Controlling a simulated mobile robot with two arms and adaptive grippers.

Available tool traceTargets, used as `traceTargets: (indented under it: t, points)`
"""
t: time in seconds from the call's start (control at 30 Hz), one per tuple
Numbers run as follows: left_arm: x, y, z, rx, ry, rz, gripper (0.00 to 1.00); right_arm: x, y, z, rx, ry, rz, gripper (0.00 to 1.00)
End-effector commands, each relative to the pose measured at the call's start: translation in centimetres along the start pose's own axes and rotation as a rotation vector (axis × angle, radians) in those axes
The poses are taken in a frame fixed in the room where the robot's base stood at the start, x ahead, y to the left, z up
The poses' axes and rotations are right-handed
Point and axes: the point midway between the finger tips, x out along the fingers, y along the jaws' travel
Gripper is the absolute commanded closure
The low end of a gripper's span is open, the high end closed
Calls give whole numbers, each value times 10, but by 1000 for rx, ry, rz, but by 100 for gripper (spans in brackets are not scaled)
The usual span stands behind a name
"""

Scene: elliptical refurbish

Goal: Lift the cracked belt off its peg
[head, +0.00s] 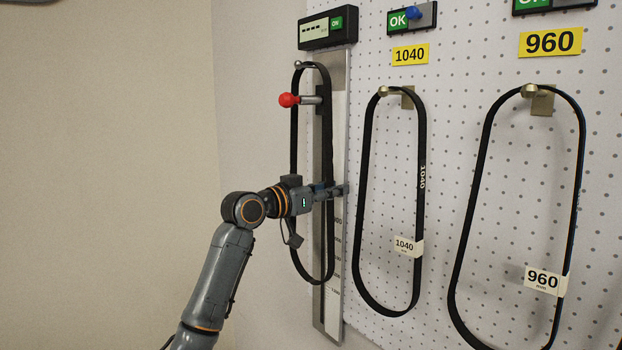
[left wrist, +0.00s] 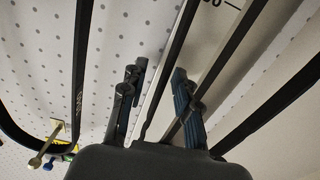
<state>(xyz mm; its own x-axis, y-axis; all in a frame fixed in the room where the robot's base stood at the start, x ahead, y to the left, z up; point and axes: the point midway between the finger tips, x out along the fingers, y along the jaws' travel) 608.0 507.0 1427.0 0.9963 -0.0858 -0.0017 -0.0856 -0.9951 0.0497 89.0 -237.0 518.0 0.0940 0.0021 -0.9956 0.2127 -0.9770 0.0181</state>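A black belt (head: 294,150) hangs as a long loop over a peg (head: 298,65) on the metal gauge at the left end of the board. Cracks cannot be made out. My left gripper (head: 335,192) is at the belt's right-hand strand, about halfway down. In the left wrist view its two fingers (left wrist: 156,100) stand apart, with a dark belt strand (left wrist: 176,45) running between them. A clear gap shows beside the strand, so the fingers do not appear closed on it. My right gripper is not in view.
A red-knobbed lever (head: 288,100) sticks out inside the belt's upper loop, below a display box (head: 328,28). The 1040 belt (head: 365,180) hangs close to the right, then the 960 belt (head: 470,200). The bare wall (head: 110,130) on the left is clear.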

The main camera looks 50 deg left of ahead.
Motion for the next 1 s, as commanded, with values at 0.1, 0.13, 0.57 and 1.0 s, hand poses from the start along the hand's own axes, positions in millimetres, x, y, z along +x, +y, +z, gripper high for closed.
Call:
traceTargets:
  t: [0.1,0.13,0.57,1.0]
  points:
    - [0,0,0,0,0,0,71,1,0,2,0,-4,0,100]
    - [0,0,0,0,0,0,77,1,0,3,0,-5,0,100]
    - [-1,0,0,1,0,0,100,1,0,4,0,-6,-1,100]
    - [-1,0,-23,3,5,-2,100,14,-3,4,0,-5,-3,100]
